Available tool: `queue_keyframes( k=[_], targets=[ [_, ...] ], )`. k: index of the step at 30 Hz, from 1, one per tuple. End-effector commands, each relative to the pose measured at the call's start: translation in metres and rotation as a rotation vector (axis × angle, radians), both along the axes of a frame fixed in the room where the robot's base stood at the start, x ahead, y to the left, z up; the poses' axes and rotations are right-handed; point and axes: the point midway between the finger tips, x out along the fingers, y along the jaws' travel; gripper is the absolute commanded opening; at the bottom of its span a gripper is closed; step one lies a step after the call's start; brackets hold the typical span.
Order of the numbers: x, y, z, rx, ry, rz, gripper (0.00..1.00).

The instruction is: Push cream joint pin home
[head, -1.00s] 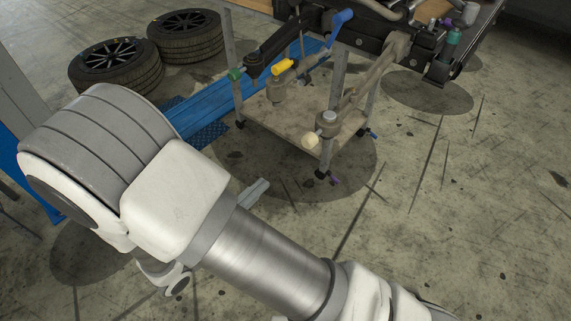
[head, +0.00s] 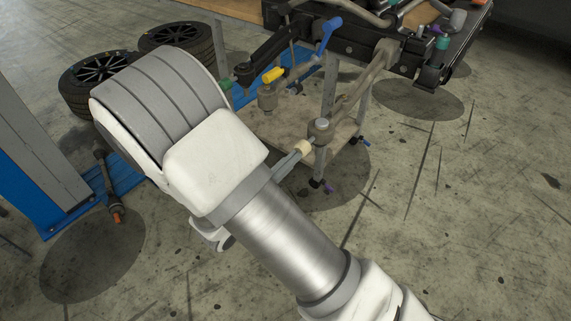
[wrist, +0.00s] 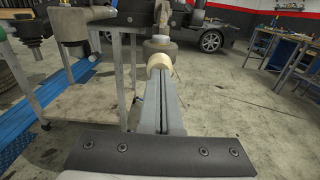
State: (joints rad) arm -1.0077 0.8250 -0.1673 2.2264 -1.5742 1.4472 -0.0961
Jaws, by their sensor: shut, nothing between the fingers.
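The cream joint pin (head: 303,148) sticks out toward my gripper from a grey round joint (head: 320,130) at the end of a tan arm hanging under the engine assembly. In the wrist view the cream pin (wrist: 160,60) shows just beyond my fingertips, with the joint (wrist: 160,45) behind it. My gripper (head: 292,158) is shut and empty, its fingers lined up with the pin's outer end. The tips (wrist: 161,76) overlap the pin's lower edge in the wrist view and seem to meet it; firm contact cannot be told.
A yellow pin (head: 273,75) and a blue handle (head: 331,26) sit on the same assembly. A cart shelf (head: 262,127) with legs stands below it. Tyres (head: 100,83) and a blue post (head: 40,195) are at left. The floor to the right is clear.

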Motion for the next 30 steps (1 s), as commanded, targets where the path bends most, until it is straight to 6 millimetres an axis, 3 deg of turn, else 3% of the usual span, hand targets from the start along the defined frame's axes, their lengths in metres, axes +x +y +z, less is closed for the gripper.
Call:
queue_keyframes(
  k=[8,15,30],
  targets=[
    [0.002,-0.002,0.000,0.000,0.000,-0.002,0.00],
    [0.024,-0.019,0.000,0.000,0.000,-0.002,0.00],
    [0.024,-0.018,0.001,-0.001,-0.004,-0.006,0.00]
  ],
)
